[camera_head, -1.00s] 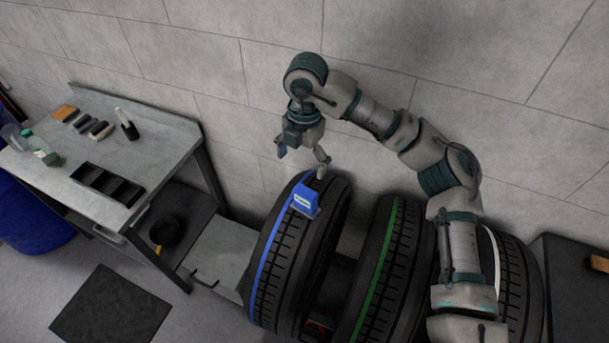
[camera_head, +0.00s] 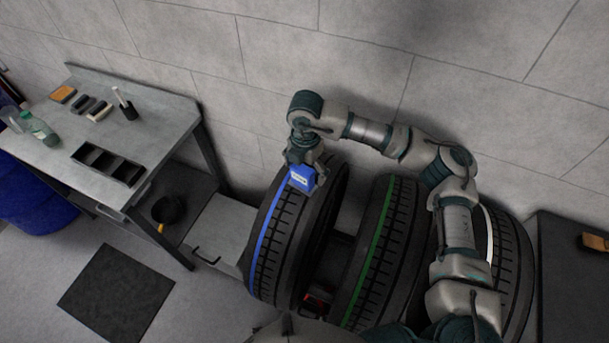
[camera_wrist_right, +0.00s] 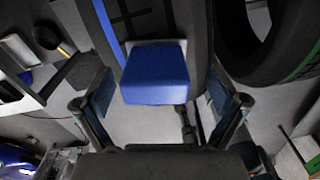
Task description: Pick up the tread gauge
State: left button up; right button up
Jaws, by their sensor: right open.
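The tread gauge, a small blue block with a pale label (camera_head: 302,178), sits on top of the blue-striped tire (camera_head: 287,238) in the head view. My right gripper (camera_head: 304,160) is right at the gauge, and its fingertips are partly hidden there. In the right wrist view the gauge (camera_wrist_right: 155,75) lies between the two spread fingers, with gaps on both sides. My right gripper is open and holds nothing. Whether a finger touches the gauge's far side cannot be told. My left gripper is not in view.
A green-striped tire (camera_head: 379,250) and a white-striped tire (camera_head: 510,270) stand to the right. A grey workbench (camera_head: 55,175) at the left holds a black divided tray (camera_head: 108,164), a bottle (camera_head: 40,128) and small blocks. The wall is close behind the tires.

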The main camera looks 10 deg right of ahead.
aim_at(302, 179)
jog(key=f, duration=0.3)
jog(key=shift+a+f, duration=0.2)
jog(key=shift+f, duration=0.1)
jog(key=shift+a, duration=0.35)
jog(key=c, duration=1.1)
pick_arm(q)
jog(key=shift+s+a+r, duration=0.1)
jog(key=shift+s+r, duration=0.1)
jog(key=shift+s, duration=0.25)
pick_arm(e)
jog(key=shift+d, duration=0.15)
jog(key=shift+c, duration=0.7)
